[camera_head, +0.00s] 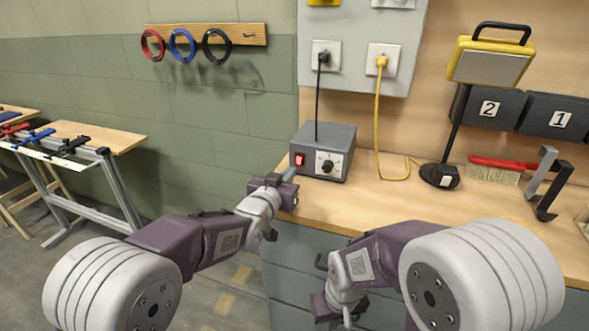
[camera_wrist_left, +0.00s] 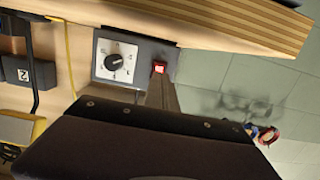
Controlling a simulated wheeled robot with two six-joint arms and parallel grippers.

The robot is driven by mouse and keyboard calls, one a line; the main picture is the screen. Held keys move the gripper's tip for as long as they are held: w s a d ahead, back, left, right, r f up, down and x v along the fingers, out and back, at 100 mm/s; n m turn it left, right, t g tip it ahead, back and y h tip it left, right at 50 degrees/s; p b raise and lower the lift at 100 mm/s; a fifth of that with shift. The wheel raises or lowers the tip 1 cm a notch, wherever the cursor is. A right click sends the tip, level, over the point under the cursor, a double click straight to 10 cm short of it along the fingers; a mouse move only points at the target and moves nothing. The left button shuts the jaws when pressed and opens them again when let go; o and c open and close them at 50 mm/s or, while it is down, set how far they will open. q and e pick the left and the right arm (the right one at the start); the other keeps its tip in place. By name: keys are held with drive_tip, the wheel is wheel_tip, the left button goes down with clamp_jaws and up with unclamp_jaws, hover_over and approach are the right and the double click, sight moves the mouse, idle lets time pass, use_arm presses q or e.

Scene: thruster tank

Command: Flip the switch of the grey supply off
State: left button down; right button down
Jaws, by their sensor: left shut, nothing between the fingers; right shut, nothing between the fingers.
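The grey supply (camera_head: 338,137) stands on the wooden bench with a dial and a red switch (camera_head: 299,160) on its front. In the left wrist view the supply's front (camera_wrist_left: 104,48) shows the dial, with the red switch (camera_wrist_left: 159,67) beside it. My left gripper (camera_head: 291,174) is shut and empty, its fingertips just in front of and below the switch. In the left wrist view the shut fingers (camera_wrist_left: 161,88) point at the switch; I cannot tell whether they touch it. My right gripper (camera_head: 324,308) is low in front of the bench, empty, its fingertips not clearly visible.
A black cable (camera_head: 317,100) rises from behind the supply to a wall socket. A yellow cable (camera_head: 377,130) hangs to its right. A work lamp (camera_head: 488,62), a red brush (camera_head: 495,168) and a metal clamp (camera_head: 552,185) are further right. The bench front edge lies under my left gripper.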

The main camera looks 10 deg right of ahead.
sight(298, 163)
use_arm(q)
drive_tip(key=shift+x, duration=2.35)
